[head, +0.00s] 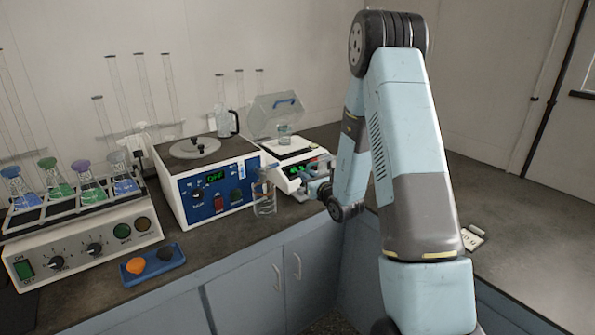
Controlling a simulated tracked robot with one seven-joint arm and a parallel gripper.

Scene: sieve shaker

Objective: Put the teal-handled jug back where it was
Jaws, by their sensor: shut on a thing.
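A clear glass jug (264,201) is upright in front of the right end of the blue-panelled machine, over the front part of the counter. My gripper (287,188) reaches in from the right and is shut on the jug's right side. The handle is too small and covered by my gripper to make out its colour. I cannot tell whether the jug's base touches the counter. Another clear jug with a dark handle (234,122) stands behind the machine.
The blue-panelled machine (215,205) reads OFF. A balance (275,168) with a small beaker (284,135) and open clear lid stands right of it. A flask shaker (85,240) is at left. A blue tray (152,264) lies in front. The right counter (510,215) is mostly clear.

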